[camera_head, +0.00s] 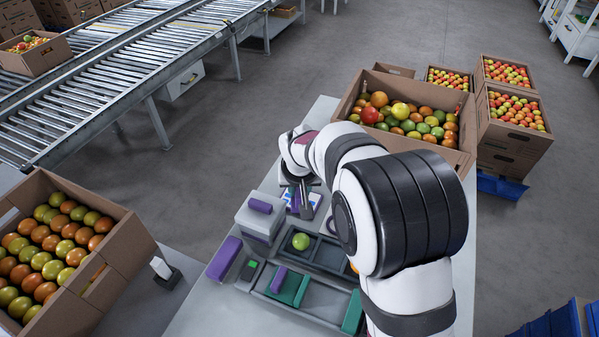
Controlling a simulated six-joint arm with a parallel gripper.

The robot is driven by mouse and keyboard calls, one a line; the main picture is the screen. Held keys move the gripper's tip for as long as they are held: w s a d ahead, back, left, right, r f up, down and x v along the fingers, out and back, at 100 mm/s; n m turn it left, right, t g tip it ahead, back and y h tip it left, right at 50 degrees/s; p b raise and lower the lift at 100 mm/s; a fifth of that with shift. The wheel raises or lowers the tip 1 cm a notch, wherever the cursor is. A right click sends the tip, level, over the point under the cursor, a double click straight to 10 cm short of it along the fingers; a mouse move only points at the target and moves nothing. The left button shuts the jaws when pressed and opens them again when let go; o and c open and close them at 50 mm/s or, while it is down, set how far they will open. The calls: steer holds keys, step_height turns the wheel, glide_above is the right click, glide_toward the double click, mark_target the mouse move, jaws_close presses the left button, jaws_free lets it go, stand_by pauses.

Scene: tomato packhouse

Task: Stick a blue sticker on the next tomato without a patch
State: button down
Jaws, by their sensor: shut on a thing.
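My gripper (302,205) points down over a white card with blue marks (315,198) at the back of the bench. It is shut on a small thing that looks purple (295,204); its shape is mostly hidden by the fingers. I cannot make out a single sticker. A green tomato (301,241) sits in a compartment of a dark grey tray (328,256), in front of my gripper and apart from it. No patch shows on its visible side. My arm covers the right part of the tray, where a bit of orange shows.
A purple block (224,258) and a green-lined tray (290,288) lie nearer. A carton of mixed tomatoes (345,98) stands behind; another carton (123,240) is at left. A roller conveyor (130,75) runs beyond.

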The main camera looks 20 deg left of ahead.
steer(key=shift+s+d+f, duration=0.4)
steer(key=shift+s+f, duration=0.4)
steer(key=shift+f, duration=0.1)
steer(key=shift+s+d+f, duration=0.4)
steer(key=shift+s+f, duration=0.45)
steer(key=shift+f, duration=0.1)
steer(key=shift+s+d+f, duration=0.4)
steer(key=shift+s+f, duration=0.4)
steer(key=shift+f, duration=0.1)
steer(key=shift+f, duration=0.5)
step_height(320, 180, up, 7)
stand_by(0.3)
